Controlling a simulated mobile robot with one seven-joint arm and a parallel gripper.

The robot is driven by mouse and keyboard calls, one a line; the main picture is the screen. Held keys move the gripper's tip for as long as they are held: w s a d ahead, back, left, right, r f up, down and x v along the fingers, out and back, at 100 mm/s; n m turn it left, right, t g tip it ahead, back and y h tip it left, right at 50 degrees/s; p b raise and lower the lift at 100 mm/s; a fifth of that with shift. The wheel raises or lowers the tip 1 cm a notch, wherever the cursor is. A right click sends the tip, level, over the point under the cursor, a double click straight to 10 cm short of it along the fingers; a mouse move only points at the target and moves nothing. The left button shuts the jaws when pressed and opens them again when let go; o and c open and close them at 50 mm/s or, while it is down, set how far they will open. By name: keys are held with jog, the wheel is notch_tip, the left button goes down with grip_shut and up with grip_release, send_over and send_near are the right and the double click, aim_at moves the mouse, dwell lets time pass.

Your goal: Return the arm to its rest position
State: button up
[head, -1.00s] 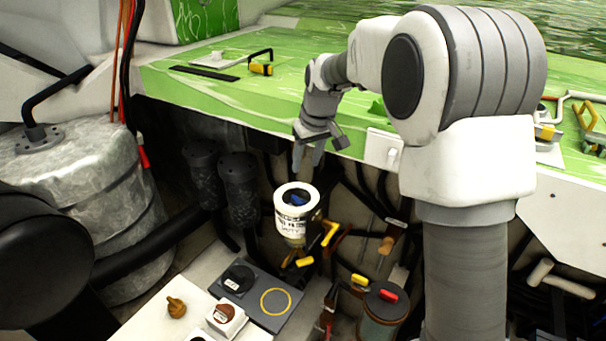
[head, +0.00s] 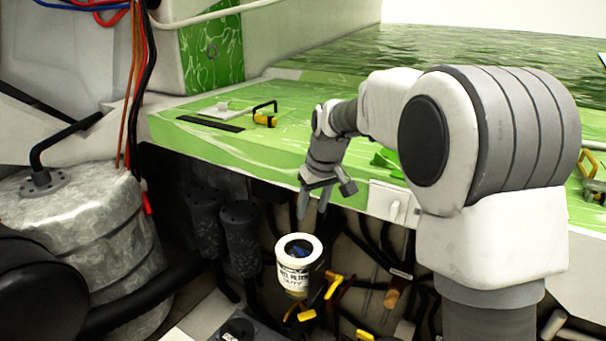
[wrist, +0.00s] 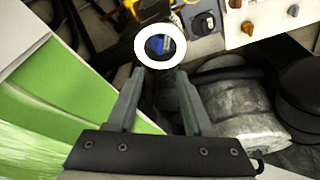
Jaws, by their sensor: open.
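My gripper (head: 313,200) is open and empty, pointing down in front of the green deck edge in the head view. It is above and slightly right of a white cylinder with a printed label (head: 293,277), apart from it. In the wrist view my open gripper (wrist: 155,85) shows both grey fingers apart, with the white ring top of the cylinder (wrist: 160,34) beyond the fingertips. Something blue lies inside that ring. My arm reaches from the right side of the head view across the deck.
The green deck (head: 240,150) carries a yellow-handled tool (head: 265,115) and a dark strip. A grey metal tank (head: 85,245) stands at left. Dark hoses and yellow-handled valves (head: 333,288) crowd the space below the deck edge. Open air lies above the deck.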

jog(key=s+d+r+m+t+h, duration=0.15)
jog(key=s+d+r, duration=0.25)
jog(key=s, duration=0.8)
jog(key=s+d+r+m+t+y, duration=0.15)
jog(key=s+d+r, duration=0.25)
jog(key=s, duration=0.7)
jog(key=s+d+f+m+h, duration=0.1)
jog(key=s+f+m, duration=0.1)
jog(key=s, duration=0.7)
jog(key=shift+d+f, duration=0.35)
jog(key=shift+f, duration=0.2)
